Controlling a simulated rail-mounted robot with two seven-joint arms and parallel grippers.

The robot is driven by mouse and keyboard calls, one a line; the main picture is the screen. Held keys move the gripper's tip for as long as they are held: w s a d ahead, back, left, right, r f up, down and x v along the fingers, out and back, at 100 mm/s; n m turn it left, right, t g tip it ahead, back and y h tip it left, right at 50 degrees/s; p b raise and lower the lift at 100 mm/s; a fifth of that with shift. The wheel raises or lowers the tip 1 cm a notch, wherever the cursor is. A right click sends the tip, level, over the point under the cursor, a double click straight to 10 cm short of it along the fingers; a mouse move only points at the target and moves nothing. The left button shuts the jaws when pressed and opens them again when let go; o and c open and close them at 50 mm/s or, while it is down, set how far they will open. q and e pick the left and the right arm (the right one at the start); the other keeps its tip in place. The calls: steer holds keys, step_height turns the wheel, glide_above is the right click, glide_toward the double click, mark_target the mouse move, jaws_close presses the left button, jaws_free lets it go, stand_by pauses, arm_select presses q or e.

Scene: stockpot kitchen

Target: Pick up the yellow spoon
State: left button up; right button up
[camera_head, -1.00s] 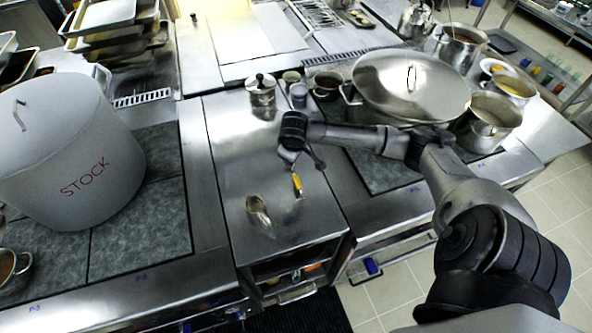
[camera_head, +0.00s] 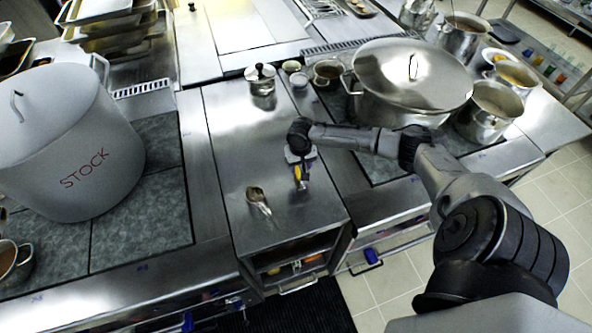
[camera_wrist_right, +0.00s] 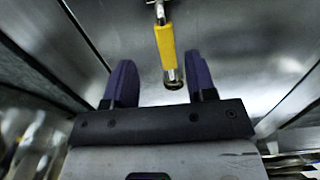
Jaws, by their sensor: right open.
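The yellow spoon (camera_head: 298,172) lies on the steel counter in the middle of the head view, partly hidden by my right gripper. In the right wrist view its yellow handle (camera_wrist_right: 166,46) points down between the two fingers, with a metal end nearest the gripper. My right gripper (camera_head: 300,178) is over the spoon, fingers down towards the counter. In the right wrist view the right gripper (camera_wrist_right: 163,86) is open, one dark finger on each side of the handle's line, with nothing held. I cannot tell its exact height above the spoon. My left gripper does not show.
A small metal jug or scoop (camera_head: 258,200) lies on the same counter (camera_head: 230,150), left of the spoon. A moka pot (camera_head: 261,80) stands behind. A large lidded pan (camera_head: 412,80) is right, and the STOCK pot (camera_head: 70,145) is left.

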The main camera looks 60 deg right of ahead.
mark_target(299, 174)
steer(key=shift+w+a+f, duration=0.1)
steer(key=shift+a+f, duration=0.1)
steer(key=shift+f, duration=1)
steer(key=shift+a+f, duration=0.15)
steer(key=shift+f, duration=1.5)
jaws_close()
